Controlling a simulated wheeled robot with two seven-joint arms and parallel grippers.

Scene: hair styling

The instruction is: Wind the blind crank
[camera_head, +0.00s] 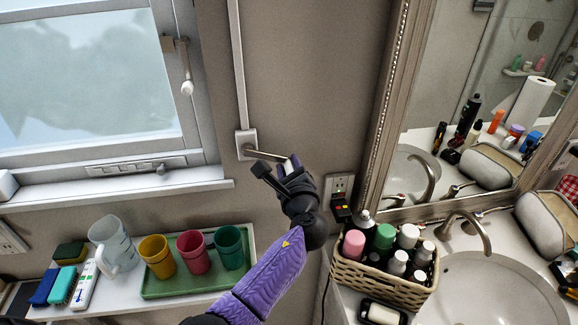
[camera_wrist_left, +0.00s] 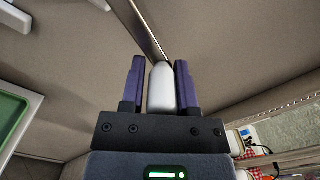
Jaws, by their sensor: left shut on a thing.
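The blind crank's white box (camera_head: 246,144) is on the wall below a vertical white rail, right of the window. A metal crank arm (camera_head: 264,155) runs from the box to the right and slightly down. My left gripper (camera_head: 284,168) is at the outer end of this arm, its wrist below and to the right. In the left wrist view the white crank knob (camera_wrist_left: 161,88) stands between the two purple fingers of my left gripper (camera_wrist_left: 157,80). The gripper is shut on the knob, and the metal arm leads away past its tip. My right gripper is in neither view.
A green tray (camera_head: 188,286) with yellow, red and green cups stands on a shelf below. A wicker basket (camera_head: 378,283) of bottles stands right of my left arm, by the sink (camera_head: 495,290). A wall outlet (camera_head: 342,186) is close by. A mirror fills the upper right.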

